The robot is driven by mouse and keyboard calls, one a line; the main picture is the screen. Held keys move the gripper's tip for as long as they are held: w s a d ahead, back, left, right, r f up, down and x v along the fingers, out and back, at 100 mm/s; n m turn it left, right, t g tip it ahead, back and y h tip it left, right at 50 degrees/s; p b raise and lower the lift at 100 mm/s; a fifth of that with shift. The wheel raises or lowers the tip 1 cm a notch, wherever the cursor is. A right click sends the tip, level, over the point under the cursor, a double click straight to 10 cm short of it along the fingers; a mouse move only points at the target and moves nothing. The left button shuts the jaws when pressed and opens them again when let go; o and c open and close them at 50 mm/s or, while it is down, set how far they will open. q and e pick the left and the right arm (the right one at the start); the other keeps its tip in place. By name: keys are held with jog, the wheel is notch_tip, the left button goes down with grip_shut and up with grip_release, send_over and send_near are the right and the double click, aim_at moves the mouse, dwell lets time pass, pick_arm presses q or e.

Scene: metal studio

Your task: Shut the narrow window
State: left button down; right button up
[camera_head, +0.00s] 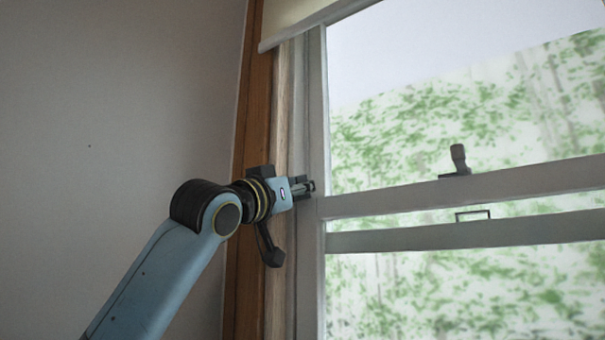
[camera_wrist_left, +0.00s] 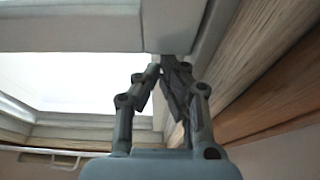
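The window (camera_head: 318,120) is a pale grey sash window in the head view. Its upper cross rail (camera_head: 400,200) bears a dark latch (camera_head: 458,161). A second cross rail (camera_head: 400,238) lies lower, with a strip of glass between the two rails. My left gripper (camera_head: 312,186) is at the window's left upright, near the left end of the upper rail. In the left wrist view its fingertips (camera_wrist_left: 164,70) meet just below a pale frame member (camera_wrist_left: 90,25), with nothing visible between them. Whether they touch the frame is unclear. My right gripper is not in view.
A small rectangular handle (camera_head: 473,214) shows between the rails. A brown wooden trim (camera_head: 247,110) runs beside the window, and a pale blind (camera_head: 300,22) hangs at the top. The plain grey wall (camera_head: 110,100) at left is clear.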

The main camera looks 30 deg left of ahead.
aim_at(309, 222)
pick_arm(q)
notch_tip(309, 222, down, 6)
jog(key=b, duration=0.2)
jog(key=shift+f+b, duration=0.2)
jog(key=shift+b, duration=0.2)
jog(key=shift+f, duration=0.1)
jog(key=shift+w, duration=0.1)
